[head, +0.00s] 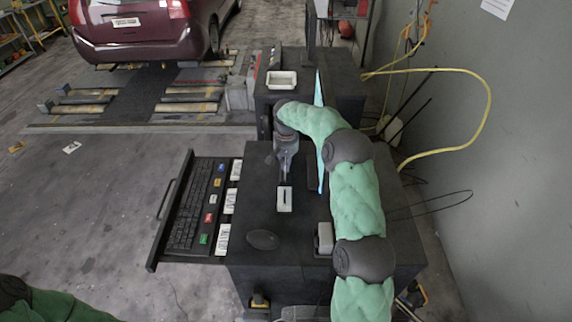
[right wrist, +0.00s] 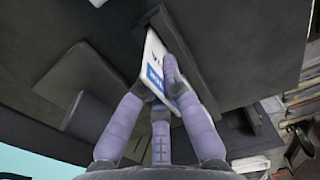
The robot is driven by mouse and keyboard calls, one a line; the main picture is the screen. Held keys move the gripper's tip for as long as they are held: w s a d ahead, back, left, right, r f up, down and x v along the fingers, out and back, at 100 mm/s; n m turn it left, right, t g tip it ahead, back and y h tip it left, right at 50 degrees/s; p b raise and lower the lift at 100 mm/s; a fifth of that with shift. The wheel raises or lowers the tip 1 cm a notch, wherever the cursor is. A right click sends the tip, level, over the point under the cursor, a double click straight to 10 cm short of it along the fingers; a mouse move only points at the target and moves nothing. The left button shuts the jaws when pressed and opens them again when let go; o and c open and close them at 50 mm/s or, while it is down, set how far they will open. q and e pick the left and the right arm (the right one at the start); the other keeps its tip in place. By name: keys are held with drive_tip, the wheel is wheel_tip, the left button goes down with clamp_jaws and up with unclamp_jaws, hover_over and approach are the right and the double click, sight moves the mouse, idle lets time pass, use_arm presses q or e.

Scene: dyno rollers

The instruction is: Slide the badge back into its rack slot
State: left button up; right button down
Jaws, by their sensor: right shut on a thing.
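The badge (right wrist: 158,62) is a white card with a blue band, seen in the right wrist view. My right gripper (right wrist: 160,82) is shut on it, with fingers on both sides. The card is tilted in that view and lies close beside a dark raised bar (right wrist: 185,50); I cannot tell whether it is inside a slot there. My left gripper is out of view; only part of that arm shows at the lower left.
A mouse (head: 263,240), a keyboard (head: 190,210) on a pulled-out drawer, a thin screen (head: 320,120) and a white tray (head: 282,80) are nearby. A yellow hose hangs right.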

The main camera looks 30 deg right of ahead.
drive_tip(key=shift+f+b, duration=0.3)
drive_tip(key=shift+f, duration=0.3)
drive_tip(key=c, duration=1.3)
unclamp_jaws()
wheel_tip(320, 180, up, 12)
drive_tip(key=shift+r, duration=0.1)
